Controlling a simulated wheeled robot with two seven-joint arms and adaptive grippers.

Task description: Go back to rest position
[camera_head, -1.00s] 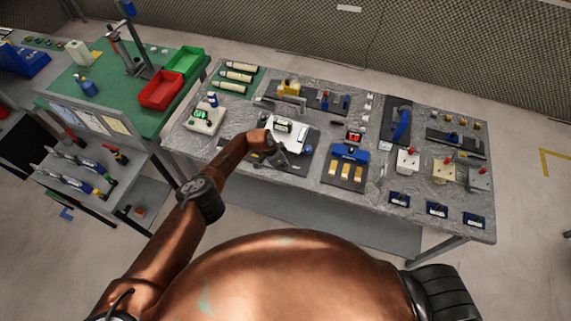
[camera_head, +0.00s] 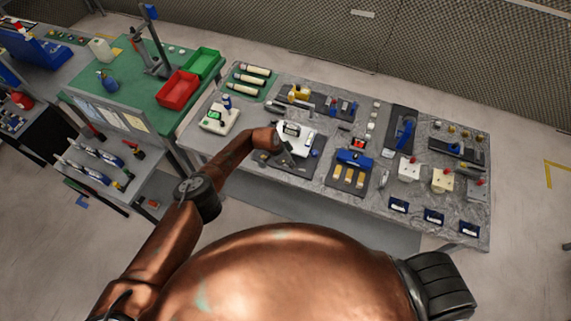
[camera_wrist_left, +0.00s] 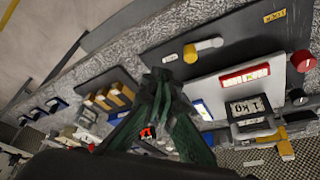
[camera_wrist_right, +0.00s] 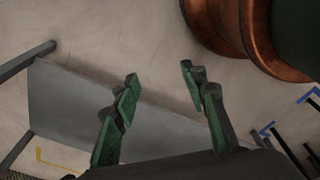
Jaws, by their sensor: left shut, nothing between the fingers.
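My left gripper (camera_head: 284,157) is over the front edge of the grey work table, beside the white device on a dark plate (camera_head: 296,137). In the left wrist view its fingers (camera_wrist_left: 160,78) meet at the tips with nothing between them. My right gripper is outside the head view. In the right wrist view its fingers (camera_wrist_right: 160,80) are spread apart and empty, above the floor and a grey shelf.
The grey table (camera_head: 270,183) holds several fixtures, including a blue one with yellow blocks (camera_head: 350,170). A green bench (camera_head: 128,92) with a red bin (camera_head: 178,92) and a green bin (camera_head: 203,63) stands at left. My copper body shows in the right wrist view. Floor (camera_head: 510,230) is clear at right.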

